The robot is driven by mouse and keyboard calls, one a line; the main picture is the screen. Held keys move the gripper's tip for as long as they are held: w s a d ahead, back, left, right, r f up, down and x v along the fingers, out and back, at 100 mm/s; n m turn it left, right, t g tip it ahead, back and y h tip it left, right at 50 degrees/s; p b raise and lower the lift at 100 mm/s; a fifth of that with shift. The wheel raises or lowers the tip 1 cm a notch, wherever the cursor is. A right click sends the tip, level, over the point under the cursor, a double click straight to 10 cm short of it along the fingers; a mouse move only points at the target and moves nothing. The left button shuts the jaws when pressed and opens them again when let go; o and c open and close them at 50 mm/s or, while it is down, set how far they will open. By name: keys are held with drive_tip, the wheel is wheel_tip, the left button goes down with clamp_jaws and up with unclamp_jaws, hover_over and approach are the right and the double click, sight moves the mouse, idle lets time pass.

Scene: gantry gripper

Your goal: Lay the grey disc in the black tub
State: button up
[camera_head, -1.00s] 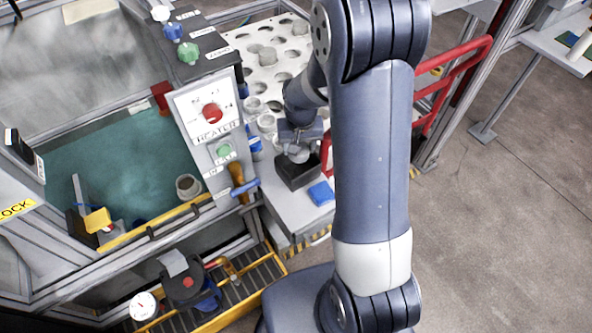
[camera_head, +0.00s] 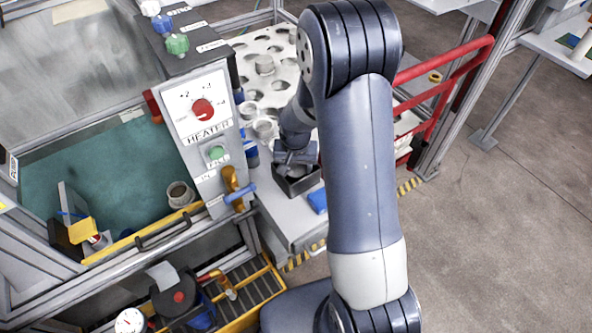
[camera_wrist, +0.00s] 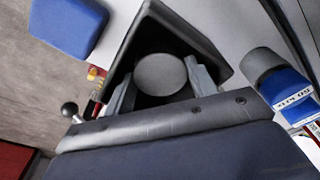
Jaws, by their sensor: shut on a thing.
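The black tub (camera_head: 301,185) stands on the grey bench to the right of the heater panel. In the wrist view its rim (camera_wrist: 211,52) surrounds the grey disc (camera_wrist: 160,74), which is round and flat-faced. My gripper (camera_head: 296,163) is over the tub, with its fingers (camera_wrist: 160,86) on both sides of the disc and shut on it. The disc is within the tub's opening. I cannot tell whether it touches the tub's floor. In the head view the gripper hides the disc.
A blue block (camera_head: 317,201) lies beside the tub. A white rack with round holes (camera_head: 275,78) stands behind. The heater box (camera_head: 203,112) is to the left, and a red rail (camera_head: 445,85) is to the right. A blue-labelled cylinder (camera_wrist: 283,90) stands near the tub.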

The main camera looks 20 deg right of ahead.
sight(295, 174)
drive_tip(key=shift+f, duration=0.7)
drive_tip(key=shift+f, duration=0.15)
drive_tip(key=o, duration=0.6)
drive_tip(key=shift+o, duration=0.2)
wheel_tip(295, 174, up, 12)
drive_tip(key=s+p, duration=0.1)
drive_tip(key=shift+s+a, duration=0.15)
drive_tip(key=shift+a, duration=0.1)
